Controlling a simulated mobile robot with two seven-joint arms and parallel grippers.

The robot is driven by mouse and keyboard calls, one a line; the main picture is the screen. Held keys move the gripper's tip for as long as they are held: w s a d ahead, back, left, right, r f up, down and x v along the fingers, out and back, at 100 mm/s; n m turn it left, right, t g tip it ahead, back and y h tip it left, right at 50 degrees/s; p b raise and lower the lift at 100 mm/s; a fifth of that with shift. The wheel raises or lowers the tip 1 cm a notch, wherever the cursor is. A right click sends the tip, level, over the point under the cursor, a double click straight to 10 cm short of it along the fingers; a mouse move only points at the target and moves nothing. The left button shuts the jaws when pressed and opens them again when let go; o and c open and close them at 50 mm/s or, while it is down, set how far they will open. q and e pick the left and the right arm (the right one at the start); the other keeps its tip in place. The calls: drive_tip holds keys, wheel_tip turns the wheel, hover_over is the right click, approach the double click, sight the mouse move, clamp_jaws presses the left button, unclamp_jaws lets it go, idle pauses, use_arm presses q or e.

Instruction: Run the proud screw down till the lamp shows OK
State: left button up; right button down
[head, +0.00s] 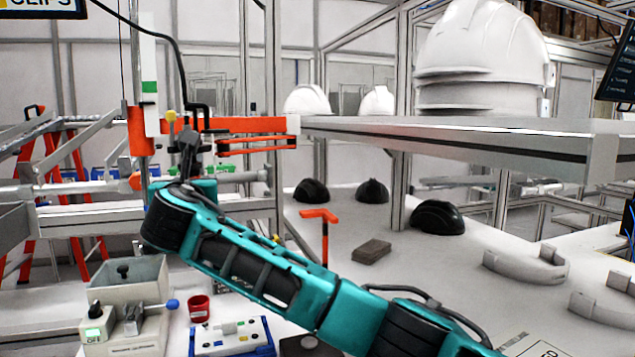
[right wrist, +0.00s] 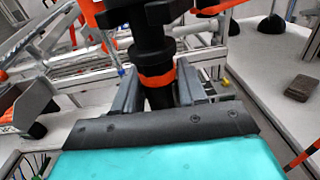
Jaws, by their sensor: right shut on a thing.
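A black power driver (right wrist: 155,50) with an orange band stands between the fingers of my right gripper (right wrist: 155,88), which is shut on it. In the head view my right gripper (head: 187,163) is at the end of the teal arm, high at the left, beside the orange tool arm (head: 215,126). The driver's lower end is hidden behind my gripper. A white block on a blue base (head: 232,338) lies on the bench below; I cannot make out a proud screw on it. A small box with a green patch (head: 93,334) stands at its left; its lettering is unreadable. My left gripper is not in view.
A red cup (head: 199,308) and a grey bin (head: 135,278) stand near the block. An orange post (head: 320,236) rises behind my forearm. Black shells (head: 438,217) and a dark block (head: 371,252) lie further back. A shelf (head: 480,135) with stacked white helmets (head: 480,55) overhangs the right.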

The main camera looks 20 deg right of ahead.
drive_tip(key=shift+f+b, duration=0.75)
drive_tip(key=shift+f, duration=2.45)
drive_tip(key=shift+f+b, duration=0.45)
drive_tip(key=shift+f, duration=3)
drive_tip(key=shift+f+p, duration=0.3)
drive_tip(key=shift+p, duration=0.15)
drive_tip(key=shift+r, duration=0.1)
